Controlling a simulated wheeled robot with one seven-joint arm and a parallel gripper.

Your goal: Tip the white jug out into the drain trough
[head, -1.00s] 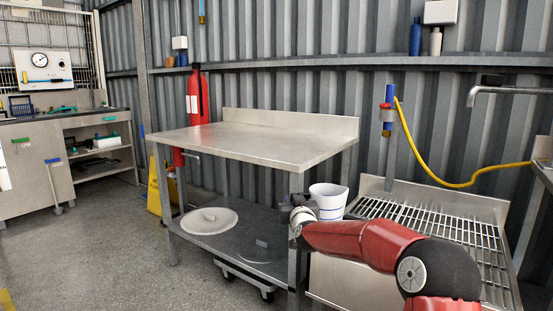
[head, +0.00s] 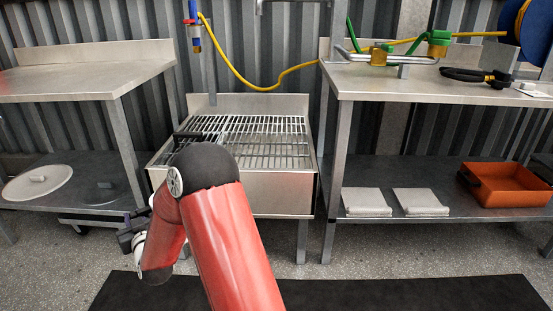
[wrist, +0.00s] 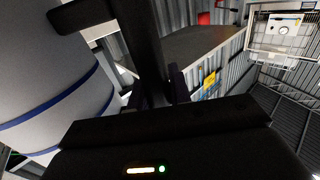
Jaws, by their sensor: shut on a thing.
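The white jug (wrist: 40,70) with blue bands fills the left side of the wrist view, close beside the black fingers of my gripper (wrist: 158,90). My gripper is shut on the jug, but the exact contact is unclear. In the head view my gripper (head: 130,230) is low in front of the trough's left corner, partly behind my red arm. I cannot make out the jug there. The drain trough (head: 270,192) is a steel basin with a bar grate on top; my elbow covers part of its left front.
A steel table (head: 85,75) stands left of the trough, with a round lid (head: 38,183) on its lower shelf. An orange tray (head: 505,185) sits below. A yellow hose (head: 235,70) hangs behind the trough.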

